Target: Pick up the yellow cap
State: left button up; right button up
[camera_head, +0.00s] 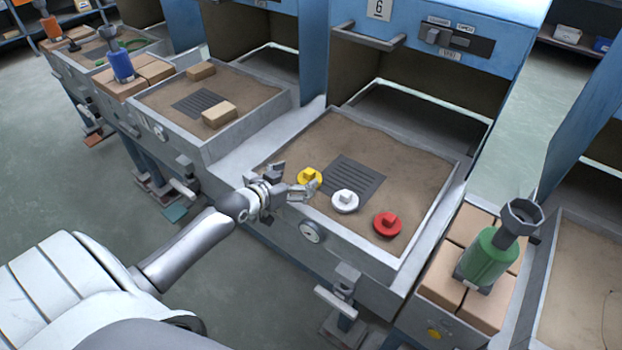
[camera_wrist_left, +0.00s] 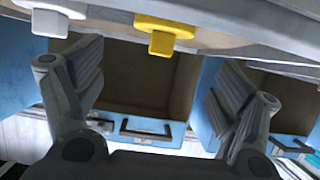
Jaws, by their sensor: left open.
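The yellow cap (camera_head: 310,175) is a round disc with a square knob, on the sand bed (camera_head: 408,155) near its front left edge. It also shows in the left wrist view (camera_wrist_left: 165,34), at the top middle. My left gripper (camera_head: 293,183) is just left of the yellow cap in the head view. Its fingers are spread wide in the left wrist view (camera_wrist_left: 160,92), with nothing between them; the cap appears beyond their tips. One finger partly overlaps the cap's edge in the head view; I cannot tell whether they touch. My right gripper is not in view.
A white cap (camera_head: 345,200) and a red cap (camera_head: 387,224) lie to the right on the same sand. A dark slotted grate (camera_head: 355,178) is behind them. The tray's grey front wall (camera_head: 345,240) runs below the gripper. A green bottle (camera_head: 488,255) stands on boxes at right.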

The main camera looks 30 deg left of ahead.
aim_at(306, 174)
pick_arm(q)
jog(key=shift+x, duration=3.15)
jog(key=c, duration=1.1)
